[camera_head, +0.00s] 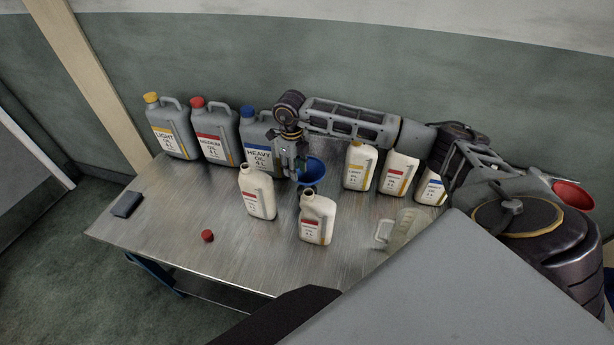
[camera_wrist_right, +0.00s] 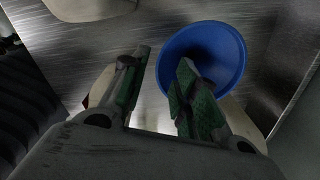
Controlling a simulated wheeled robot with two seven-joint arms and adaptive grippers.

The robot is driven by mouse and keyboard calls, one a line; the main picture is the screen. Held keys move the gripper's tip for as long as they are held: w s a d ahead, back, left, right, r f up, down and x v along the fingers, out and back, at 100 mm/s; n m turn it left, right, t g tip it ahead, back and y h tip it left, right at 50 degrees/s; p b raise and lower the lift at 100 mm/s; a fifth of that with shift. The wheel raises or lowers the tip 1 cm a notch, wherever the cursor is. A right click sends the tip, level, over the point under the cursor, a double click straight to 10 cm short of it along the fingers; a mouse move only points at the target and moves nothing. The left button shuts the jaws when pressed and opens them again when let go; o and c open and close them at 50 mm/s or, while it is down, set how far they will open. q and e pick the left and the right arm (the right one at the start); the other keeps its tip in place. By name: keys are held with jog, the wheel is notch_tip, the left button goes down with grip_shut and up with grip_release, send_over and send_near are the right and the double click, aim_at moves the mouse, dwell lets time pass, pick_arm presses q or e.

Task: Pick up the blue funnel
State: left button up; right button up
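The blue funnel (camera_head: 314,173) is near the table's back middle, its wide mouth facing up; its lower part is hidden in the head view. My right gripper (camera_head: 292,170) is at the funnel's left side, pointing down. In the right wrist view, the funnel's bowl (camera_wrist_right: 218,42) fills the upper right. My right gripper (camera_wrist_right: 158,82) is open, with a clear gap between its green-padded fingers. One finger overlaps the bowl; the other is outside its rim. I cannot tell whether either touches it. My left gripper is not in view.
Two open white bottles (camera_head: 257,196) (camera_head: 317,221) stand in front of the funnel. Grey oil cans (camera_head: 214,137) stand behind left, capped white bottles (camera_head: 396,176) at right. A red cap (camera_head: 207,236) and a dark block (camera_head: 127,204) lie on the table (camera_head: 165,240). Its front left is mostly clear.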

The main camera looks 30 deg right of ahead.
jog(key=shift+f, duration=0.15)
jog(key=shift+f+p, duration=0.55)
jog(key=shift+f, duration=0.3)
jog(key=shift+w+d+f+p, duration=0.1)
jog(key=shift+f+p, duration=0.35)
jog(key=shift+f, duration=1.15)
grip_shut()
